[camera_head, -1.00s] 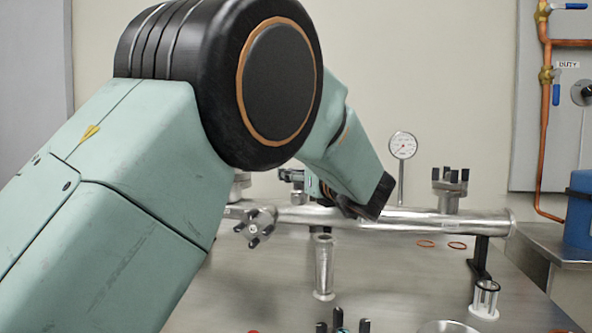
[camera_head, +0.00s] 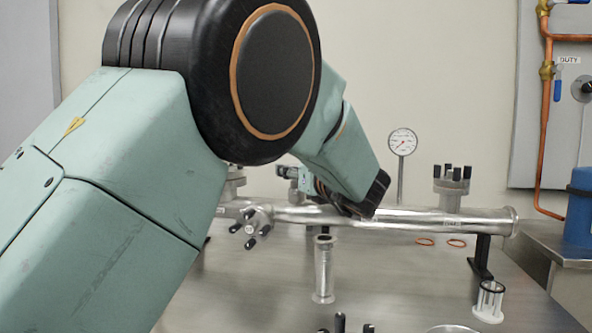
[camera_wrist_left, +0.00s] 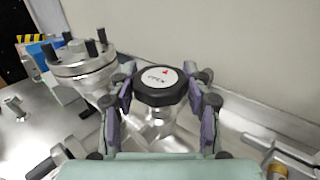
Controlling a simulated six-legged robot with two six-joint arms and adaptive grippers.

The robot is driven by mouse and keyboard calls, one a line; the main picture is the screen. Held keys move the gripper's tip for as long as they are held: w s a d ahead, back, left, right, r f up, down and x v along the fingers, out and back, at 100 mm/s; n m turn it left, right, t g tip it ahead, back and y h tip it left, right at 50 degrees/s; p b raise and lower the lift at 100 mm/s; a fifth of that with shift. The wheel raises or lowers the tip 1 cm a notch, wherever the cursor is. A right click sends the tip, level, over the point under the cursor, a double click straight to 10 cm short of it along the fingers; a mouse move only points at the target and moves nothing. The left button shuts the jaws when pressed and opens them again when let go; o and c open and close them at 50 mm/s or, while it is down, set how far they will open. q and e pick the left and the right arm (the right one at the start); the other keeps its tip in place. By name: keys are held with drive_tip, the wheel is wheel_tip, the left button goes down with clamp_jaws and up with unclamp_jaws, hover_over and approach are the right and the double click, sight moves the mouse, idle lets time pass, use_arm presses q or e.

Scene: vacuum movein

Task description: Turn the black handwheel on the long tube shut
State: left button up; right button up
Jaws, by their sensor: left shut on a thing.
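The long tube (camera_head: 420,217) is a shiny metal pipe lying across the bench in the head view. The black handwheel (camera_wrist_left: 158,86) shows in the left wrist view, with a white label on top carrying a red mark and lettering that seems to read OPEN. My left gripper (camera_wrist_left: 160,101) has a finger on each side of the handwheel and is shut on it. In the head view my left arm reaches down to the tube and hides the handwheel and the fingertips. My right gripper is in neither view.
A flanged port (camera_head: 452,190) with black-tipped bolts and a dial gauge (camera_head: 402,143) stand up at the tube's right part. A short metal pipe (camera_head: 323,270) stands in front. Copper-coloured rings (camera_head: 456,243) and a white caged part (camera_head: 488,302) are on the bench. Bare bench lies between them.

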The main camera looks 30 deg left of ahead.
use_arm(q)
drive_tip(key=c, duration=0.6)
drive_tip(key=shift+o, duration=0.2)
drive_tip(key=shift+a+m+t+h, duration=0.1)
drive_tip(key=shift+m+t+h, duration=0.2)
drive_tip(key=shift+t, duration=0.1)
drive_tip(key=shift+m+t+h+b, duration=0.4)
drive_tip(key=shift+m+t+h, duration=0.2)
drive_tip(key=shift+t, duration=0.1)
drive_tip(key=shift+m+t+h, duration=0.7)
drive_tip(key=shift+h, duration=0.2)
drive_tip(key=m+t+h, duration=0.2)
drive_tip(key=m+h, duration=0.1)
drive_tip(key=h, duration=0.1)
drive_tip(key=shift+r+m+t+h, duration=0.1)
drive_tip(key=shift+m+t+h, duration=0.45)
drive_tip(key=shift+h, duration=0.55)
drive_tip(key=m+h+p, duration=0.2)
drive_tip(key=shift+r+p, duration=0.1)
drive_tip(key=shift+p, duration=0.2)
drive_tip(key=m+h+p, duration=0.2)
drive_tip(key=h+p, duration=0.1)
drive_tip(key=p, duration=0.2)
drive_tip(key=shift+t+h, duration=0.25)
drive_tip(key=shift+h, duration=0.05)
